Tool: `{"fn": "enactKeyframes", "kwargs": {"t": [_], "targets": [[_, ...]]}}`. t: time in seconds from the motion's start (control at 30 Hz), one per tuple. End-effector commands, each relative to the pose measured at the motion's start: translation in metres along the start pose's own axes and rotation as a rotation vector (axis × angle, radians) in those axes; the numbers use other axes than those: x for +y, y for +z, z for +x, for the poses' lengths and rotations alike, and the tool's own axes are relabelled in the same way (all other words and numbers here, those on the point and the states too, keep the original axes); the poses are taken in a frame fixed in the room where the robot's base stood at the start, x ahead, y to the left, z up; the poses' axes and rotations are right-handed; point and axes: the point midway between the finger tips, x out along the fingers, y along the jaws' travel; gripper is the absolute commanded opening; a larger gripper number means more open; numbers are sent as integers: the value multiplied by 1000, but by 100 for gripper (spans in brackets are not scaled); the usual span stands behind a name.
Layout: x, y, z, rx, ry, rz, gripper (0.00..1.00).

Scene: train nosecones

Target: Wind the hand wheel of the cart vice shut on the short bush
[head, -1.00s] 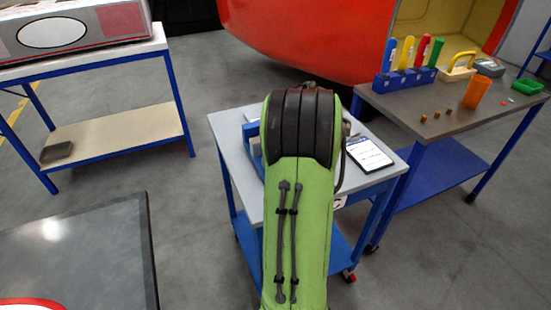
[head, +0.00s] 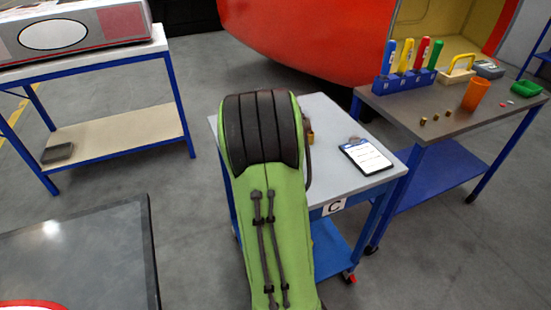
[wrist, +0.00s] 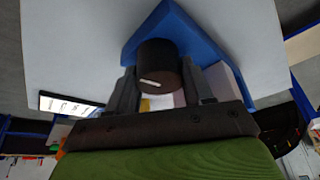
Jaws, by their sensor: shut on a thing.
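The hand wheel (wrist: 157,60) is a dark round knob with a pale line on its face, in the middle of the wrist view. It is on the blue cart vice (wrist: 210,40), which stands on the pale cart top (wrist: 75,40). My gripper (wrist: 160,84) has one grey finger on each side of the wheel and is shut on it. I cannot make out the short bush or the gap between the vice jaws. In the head view my green arm covers the vice and gripper.
A clipboard (head: 367,156) lies on the right of the cart top (head: 345,120). A grey bench (head: 440,105) at the right holds several brass bushes, an orange cup (head: 475,95) and a blue rack (head: 400,82) of coloured handles. Open floor lies between the cart and the left bench (head: 110,130).

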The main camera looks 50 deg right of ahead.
Motion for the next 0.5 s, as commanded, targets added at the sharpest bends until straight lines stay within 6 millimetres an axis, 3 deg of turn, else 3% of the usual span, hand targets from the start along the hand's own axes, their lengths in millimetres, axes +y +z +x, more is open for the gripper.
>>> {"fn": "enactKeyframes", "kwargs": {"t": [0.5], "targets": [[0,-2,-1,7,61,155,21]]}}
